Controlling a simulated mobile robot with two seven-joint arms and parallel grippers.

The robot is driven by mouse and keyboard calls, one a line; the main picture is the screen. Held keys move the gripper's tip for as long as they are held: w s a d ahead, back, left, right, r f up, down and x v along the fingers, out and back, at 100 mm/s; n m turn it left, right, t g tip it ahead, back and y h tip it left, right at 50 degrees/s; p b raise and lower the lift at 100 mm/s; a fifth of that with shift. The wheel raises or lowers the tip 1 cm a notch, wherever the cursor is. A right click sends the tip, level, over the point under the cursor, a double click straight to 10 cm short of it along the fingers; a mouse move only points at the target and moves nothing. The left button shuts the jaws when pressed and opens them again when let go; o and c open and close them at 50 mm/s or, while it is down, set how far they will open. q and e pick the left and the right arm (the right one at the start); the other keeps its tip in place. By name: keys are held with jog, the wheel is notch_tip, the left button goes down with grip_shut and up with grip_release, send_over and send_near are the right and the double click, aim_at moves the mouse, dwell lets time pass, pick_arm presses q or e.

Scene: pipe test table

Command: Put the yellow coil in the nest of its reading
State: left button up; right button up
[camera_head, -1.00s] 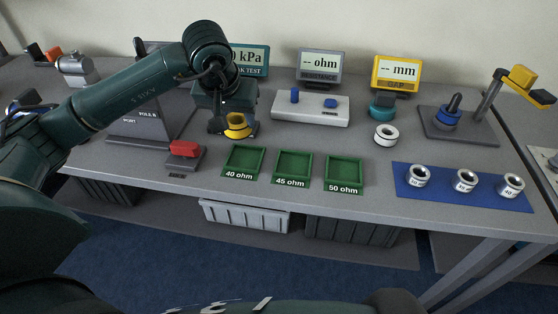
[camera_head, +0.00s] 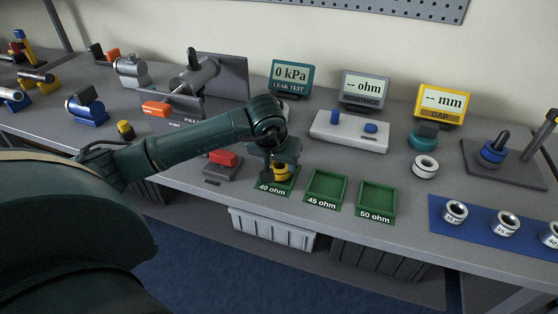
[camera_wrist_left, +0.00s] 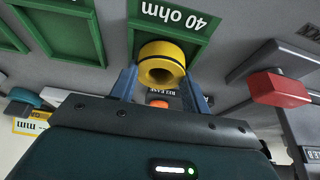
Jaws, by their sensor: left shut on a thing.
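The yellow coil (camera_head: 281,172) is held in my left gripper (camera_head: 279,176) over the green nest labelled 40 ohm (camera_head: 262,187). In the left wrist view the yellow coil (camera_wrist_left: 161,64) sits between the two blue fingers of my left gripper (camera_wrist_left: 160,86), with the 40 ohm nest (camera_wrist_left: 194,40) just behind it. I cannot tell if the coil touches the nest floor. The empty 45 ohm nest (camera_head: 326,188) and 50 ohm nest (camera_head: 376,200) are to the right. My right gripper is not in view.
A red-topped block (camera_head: 222,164) is close left of the 40 ohm nest. A white ring (camera_head: 425,167) and a blue mat (camera_head: 479,246) with labelled rings are to the right.

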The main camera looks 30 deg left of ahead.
pick_arm(q)
jog(key=shift+f, duration=0.1)
jog(key=o, duration=1.1)
